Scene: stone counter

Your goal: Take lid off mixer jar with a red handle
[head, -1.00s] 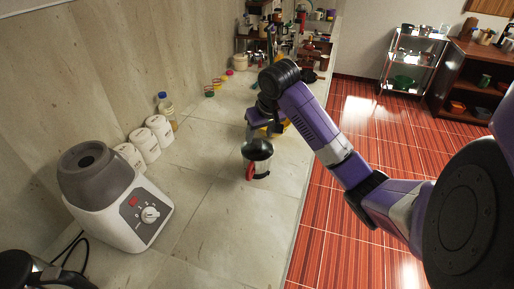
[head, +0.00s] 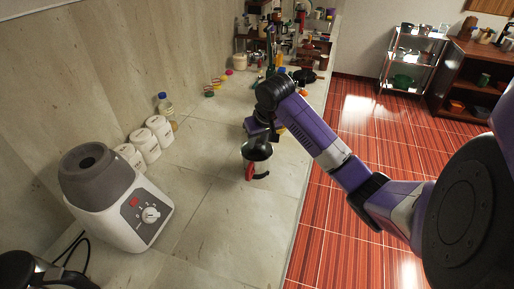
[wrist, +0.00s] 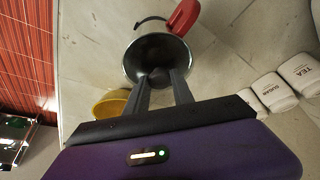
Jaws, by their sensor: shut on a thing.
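The mixer jar (head: 258,166) stands upright on the counter, with its red handle (head: 249,171) toward the camera. In the wrist view its pale body (wrist: 157,24) and red handle (wrist: 184,16) show beyond the dark round lid (wrist: 143,57). My gripper (wrist: 158,82) is shut on the small knob at the middle of the lid. In the head view my gripper (head: 258,135) is just behind and above the jar top, partly hidden by the arm. The lid appears to be at the jar's mouth; I cannot tell whether there is a gap.
A grey and white mixer base (head: 120,200) stands at the left. White canisters (head: 144,146) and a bottle (head: 166,106) line the wall. A yellow bowl (wrist: 110,103) is near my gripper. Clutter fills the far counter. The counter in front of the jar is clear.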

